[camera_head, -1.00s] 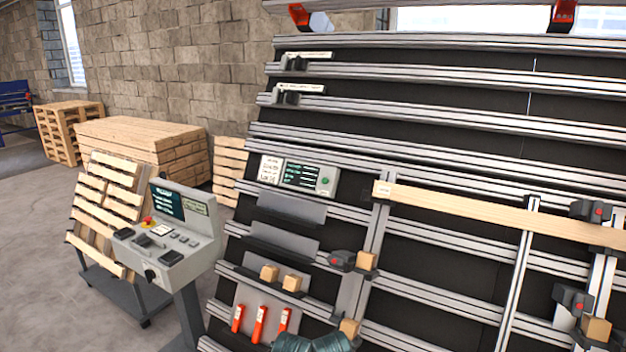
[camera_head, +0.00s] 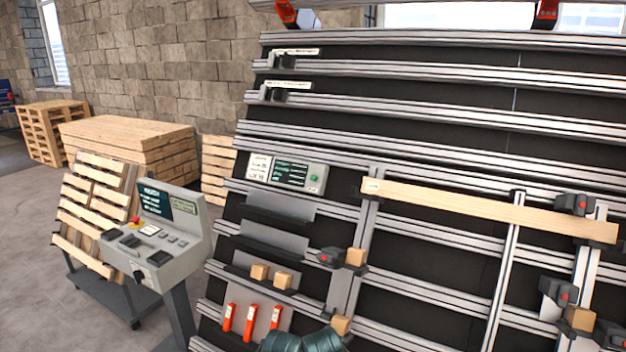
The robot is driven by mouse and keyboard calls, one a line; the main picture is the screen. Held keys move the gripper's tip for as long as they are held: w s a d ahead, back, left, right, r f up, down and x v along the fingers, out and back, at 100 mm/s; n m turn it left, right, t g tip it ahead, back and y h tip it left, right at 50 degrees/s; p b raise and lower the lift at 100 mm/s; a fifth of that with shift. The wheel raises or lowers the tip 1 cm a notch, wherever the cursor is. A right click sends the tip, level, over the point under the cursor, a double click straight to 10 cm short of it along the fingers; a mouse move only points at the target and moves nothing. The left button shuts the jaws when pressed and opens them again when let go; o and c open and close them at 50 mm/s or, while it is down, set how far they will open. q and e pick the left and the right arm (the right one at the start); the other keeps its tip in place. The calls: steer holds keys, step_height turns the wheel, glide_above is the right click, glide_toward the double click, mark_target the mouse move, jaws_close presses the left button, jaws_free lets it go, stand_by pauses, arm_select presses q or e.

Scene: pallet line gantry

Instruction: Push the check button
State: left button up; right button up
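A small panel (camera_head: 287,172) with a dark screen and white labels is mounted on the gantry rails left of centre. A round green button (camera_head: 314,178) sits at its right end. I cannot read a label on that button. A grey control console (camera_head: 165,240) stands at the left, with a tilted screen, a red knob on yellow (camera_head: 135,222) and several small keys (camera_head: 172,238). Which control is the check button cannot be read from here. Neither of my grippers shows in the view.
A wooden plank (camera_head: 480,207) lies across the rails at the right, with clamps (camera_head: 575,204) near its end. Grey shelves and red-handled tools (camera_head: 250,322) are below the panel. Dark teal rounded shapes (camera_head: 318,341) show at the bottom. Pallets (camera_head: 130,140) stand behind the console.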

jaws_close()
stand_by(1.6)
